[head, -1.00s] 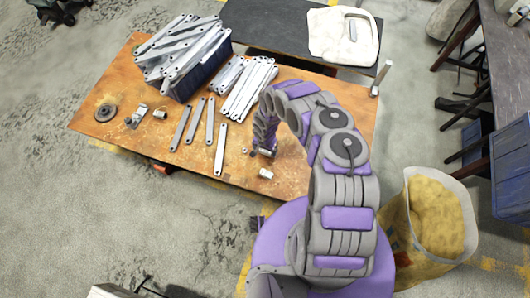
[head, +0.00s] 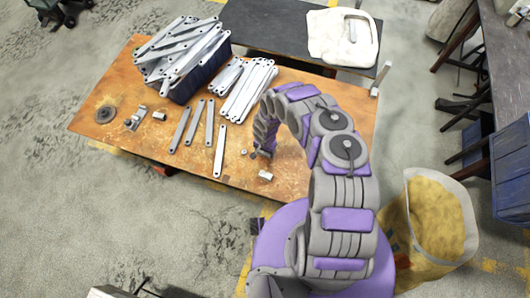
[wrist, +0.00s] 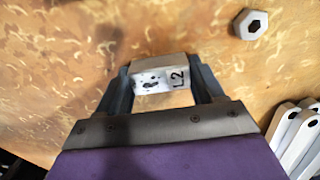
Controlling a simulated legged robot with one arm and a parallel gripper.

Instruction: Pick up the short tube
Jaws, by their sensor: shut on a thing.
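A short pale metal tube (wrist: 152,80) marked "L2" sits crosswise between the two dark fingers of my gripper (wrist: 163,72) in the wrist view. The fingers are shut on its two ends. In the head view my gripper (head: 262,153) is low over the front right of the brown worktable (head: 310,175). My arm hides most of the held tube there. I cannot tell whether the tube touches the tabletop.
Another short tube (head: 265,175) lies just in front of my gripper. A small hex nut (wrist: 251,24) lies close by. Flat bars (head: 200,125) lie to the left, near a blue bin (head: 205,75) heaped with brackets.

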